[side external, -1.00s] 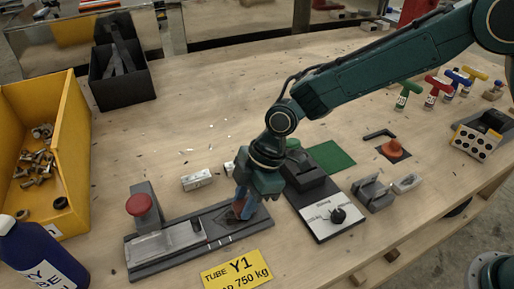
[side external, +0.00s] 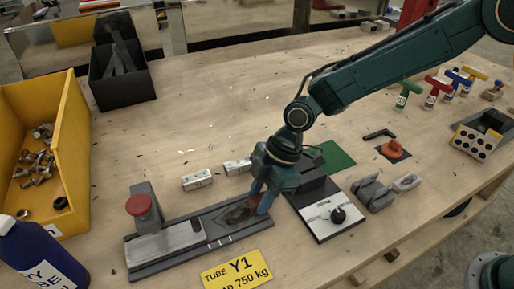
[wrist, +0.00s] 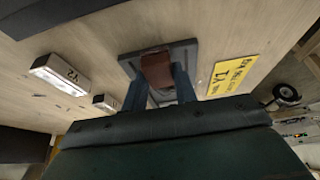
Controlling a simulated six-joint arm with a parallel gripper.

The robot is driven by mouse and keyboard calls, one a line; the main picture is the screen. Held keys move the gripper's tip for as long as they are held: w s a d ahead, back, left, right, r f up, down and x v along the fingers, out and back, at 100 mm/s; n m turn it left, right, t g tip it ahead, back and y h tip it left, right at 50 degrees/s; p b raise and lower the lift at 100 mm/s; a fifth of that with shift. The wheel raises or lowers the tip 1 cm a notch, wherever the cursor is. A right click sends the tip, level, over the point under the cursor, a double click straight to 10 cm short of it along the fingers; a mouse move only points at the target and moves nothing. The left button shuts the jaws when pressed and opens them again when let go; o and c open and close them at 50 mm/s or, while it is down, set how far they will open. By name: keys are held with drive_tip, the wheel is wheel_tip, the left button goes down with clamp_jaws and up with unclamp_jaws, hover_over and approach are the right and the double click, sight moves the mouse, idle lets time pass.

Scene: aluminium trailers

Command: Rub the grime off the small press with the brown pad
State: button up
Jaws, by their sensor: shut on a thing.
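The small press (side external: 160,246) is a long grey base with a red knob (side external: 139,204) at its left end and a pale metal block. A dark grime patch (side external: 236,214) lies on the right part of its base. My gripper (side external: 261,200) points down at the right end of the base, right of the patch. Its blue fingers are shut on the brown pad (wrist: 157,71), which is low over the base; I cannot tell whether it touches. In the wrist view the pad hides part of the base (wrist: 188,52).
A yellow label plate (side external: 238,270) lies in front of the press. Two small marked metal blocks (side external: 197,180) lie behind it. A dark device with a black dial (side external: 338,215) stands close on the right. A yellow bin (side external: 70,140) and blue bottle (side external: 38,255) are at left. The table's back middle is clear.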

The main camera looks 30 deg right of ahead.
sight(207, 227)
drive_tip(key=shift+a+f, duration=0.15)
drive_tip(key=shift+s+a+f, duration=0.1)
drive_tip(key=shift+a+f, duration=0.05)
drive_tip(key=shift+a, duration=0.65)
drive_tip(key=shift+a+f, duration=0.1)
drive_tip(key=shift+a, duration=0.7)
drive_tip(key=shift+a, duration=0.1)
drive_tip(key=shift+a, duration=1.65)
drive_tip(key=shift+a, duration=0.1)
drive_tip(key=shift+a+r, duration=0.15)
drive_tip(key=shift+a, duration=0.75)
drive_tip(key=shift+a+r, duration=0.15)
drive_tip(key=shift+a, duration=0.7)
drive_tip(key=shift+r, duration=3.05)
